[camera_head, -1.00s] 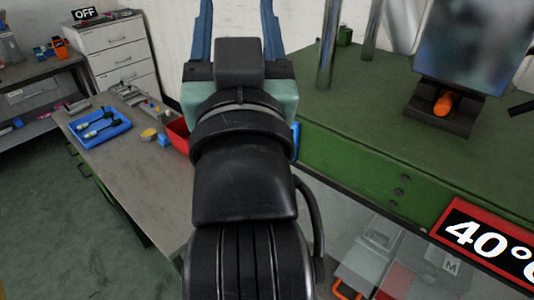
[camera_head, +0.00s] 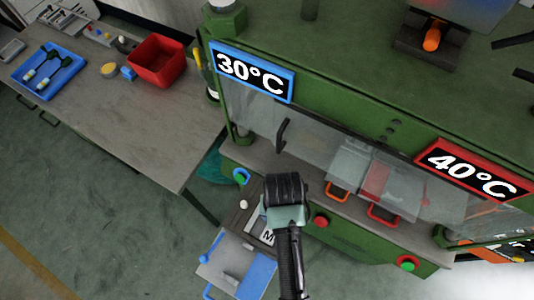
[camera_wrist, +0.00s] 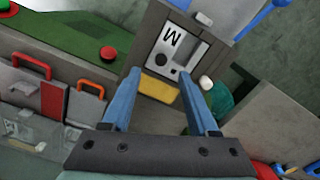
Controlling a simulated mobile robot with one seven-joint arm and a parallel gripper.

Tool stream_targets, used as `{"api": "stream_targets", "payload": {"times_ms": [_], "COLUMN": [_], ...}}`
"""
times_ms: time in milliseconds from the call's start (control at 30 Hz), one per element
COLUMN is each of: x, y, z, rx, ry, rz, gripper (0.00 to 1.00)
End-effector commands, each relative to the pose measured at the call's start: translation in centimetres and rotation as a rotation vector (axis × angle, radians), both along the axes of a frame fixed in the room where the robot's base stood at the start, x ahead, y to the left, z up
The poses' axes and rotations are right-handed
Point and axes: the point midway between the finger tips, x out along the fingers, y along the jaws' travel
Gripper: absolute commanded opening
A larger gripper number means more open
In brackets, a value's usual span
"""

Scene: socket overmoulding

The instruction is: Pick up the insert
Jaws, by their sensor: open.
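My gripper (camera_wrist: 158,72) is open and empty, with its two blue fingers apart. In the head view my gripper (camera_head: 285,205) is over the front of the green machine, its fingers hidden below it. Past the fingertips in the wrist view is a grey plate marked M (camera_wrist: 172,45), with a dark round spot. A small white rounded piece (camera_wrist: 205,82) lies beside that plate; it also shows in the head view (camera_head: 243,204). A yellow block (camera_wrist: 158,88) shows between the fingers. I cannot tell which piece is the insert.
The green machine (camera_head: 350,75) carries 30°C and 40°C signs. Plates with orange handle (camera_head: 337,191) and red handle (camera_head: 383,216) sit at its front. A blue-and-grey plate (camera_head: 235,265) is near my arm. A red bin (camera_head: 157,62) and blue tray (camera_head: 48,72) are on the left bench.

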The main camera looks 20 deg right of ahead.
Motion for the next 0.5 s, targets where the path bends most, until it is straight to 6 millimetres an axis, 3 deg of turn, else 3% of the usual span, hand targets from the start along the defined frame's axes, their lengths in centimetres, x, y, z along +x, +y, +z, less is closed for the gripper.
{"api": "stream_targets", "payload": {"times_ms": [500], "x": [0.2], "y": [0.1], "z": [-4.6], "rx": [0.0], "ry": [0.0], "rz": [0.002], "gripper": [0.6]}}
